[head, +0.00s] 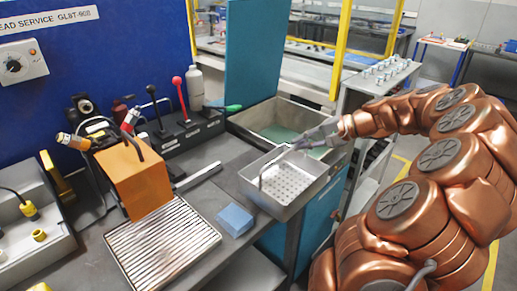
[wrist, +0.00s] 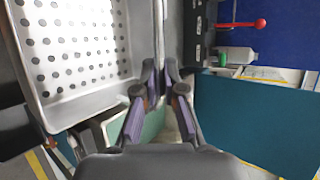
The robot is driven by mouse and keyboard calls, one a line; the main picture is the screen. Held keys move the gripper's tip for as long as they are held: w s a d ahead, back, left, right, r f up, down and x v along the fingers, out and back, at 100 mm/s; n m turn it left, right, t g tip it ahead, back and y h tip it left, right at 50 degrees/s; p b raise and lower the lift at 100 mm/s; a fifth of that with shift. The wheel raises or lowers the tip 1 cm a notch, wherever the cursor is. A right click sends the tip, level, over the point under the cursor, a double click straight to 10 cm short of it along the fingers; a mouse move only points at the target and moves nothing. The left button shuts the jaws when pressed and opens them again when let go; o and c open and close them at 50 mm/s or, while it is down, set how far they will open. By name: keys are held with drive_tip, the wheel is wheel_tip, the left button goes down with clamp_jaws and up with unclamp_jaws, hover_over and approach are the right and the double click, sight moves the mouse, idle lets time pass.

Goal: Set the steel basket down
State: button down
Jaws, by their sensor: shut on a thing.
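My gripper (head: 298,143) comes in from the right and is shut on the handle at the basket's far side. In the wrist view the basket (wrist: 98,101) fills the upper left. The fingertips of my gripper (wrist: 160,75) close on the thin handle bar (wrist: 159,28) beside its wall.
A sink (head: 262,118) with a greenish bottom lies behind the basket. A blue block (head: 235,219) and a ribbed metal tray (head: 165,247) are to its left. An orange box (head: 137,180), levers (head: 180,100) and a grey bottle (head: 195,87) stand farther left. Grey bench (head: 205,192) shows bare between.

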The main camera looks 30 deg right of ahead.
drive_tip(key=w+f+p, duration=0.2)
drive_tip(key=w, duration=0.5)
drive_tip(key=w+a+f+p, duration=0.1)
drive_tip(key=w+f+p, duration=0.1)
drive_tip(key=w, duration=0.5)
drive_tip(key=shift+w+f, duration=0.15)
drive_tip(key=shift+f, duration=0.3)
drive_tip(key=shift+a, duration=0.1)
drive_tip(key=c, duration=1.3)
unclamp_jaws()
